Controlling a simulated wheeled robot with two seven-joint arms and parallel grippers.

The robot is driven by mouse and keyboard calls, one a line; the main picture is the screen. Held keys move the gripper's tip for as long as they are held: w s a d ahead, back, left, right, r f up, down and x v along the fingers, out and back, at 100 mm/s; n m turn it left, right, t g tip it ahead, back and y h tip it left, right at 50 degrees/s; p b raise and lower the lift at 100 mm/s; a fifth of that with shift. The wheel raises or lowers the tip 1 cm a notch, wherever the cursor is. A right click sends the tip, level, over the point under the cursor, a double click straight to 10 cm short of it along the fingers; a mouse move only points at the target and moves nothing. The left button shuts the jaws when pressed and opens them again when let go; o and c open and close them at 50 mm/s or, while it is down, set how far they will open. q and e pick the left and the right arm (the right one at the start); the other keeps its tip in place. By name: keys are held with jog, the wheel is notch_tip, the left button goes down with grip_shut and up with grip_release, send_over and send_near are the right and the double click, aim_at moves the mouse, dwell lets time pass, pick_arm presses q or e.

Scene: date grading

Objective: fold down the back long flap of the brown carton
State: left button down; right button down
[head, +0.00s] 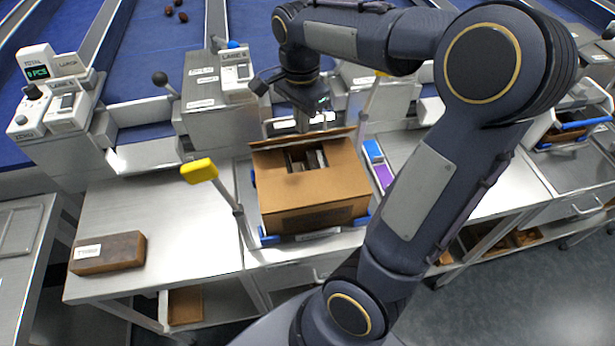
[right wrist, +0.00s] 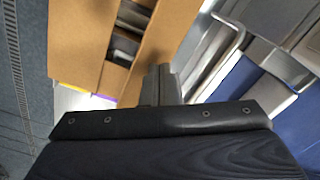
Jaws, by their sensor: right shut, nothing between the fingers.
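The brown carton (head: 318,213) stands on the steel bench in the middle of the head view. Two short flaps lie inward over its top, and a gap between them shows dark and grey contents. The back long flap (head: 268,144) stands up along the far edge, seen nearly edge-on. My right gripper (head: 303,124) is shut and empty, pointing down at the far side of that flap. In the right wrist view, its fingers (right wrist: 161,84) are close beside the brown flap (right wrist: 172,35); whether they touch it I cannot tell. My left gripper is out of view.
Yellow-tipped posts (head: 199,171) and blue-tipped holders flank the carton. A brown block (head: 108,253) lies on the bench at left. Purple and blue items (head: 379,165) sit right of the carton. Grey lane machines (head: 213,100) stand behind. The bench left of the carton is mostly clear.

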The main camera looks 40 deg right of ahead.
aim_at(305, 135)
jog(key=shift+s+a, duration=0.1)
jog(key=shift+s, duration=0.1)
jog(key=shift+s+a+r, duration=0.1)
jog(key=shift+s+a, duration=0.25)
jog(key=shift+s, duration=0.25)
jog(key=shift+s+a, duration=0.3)
jog(key=shift+s, duration=0.3)
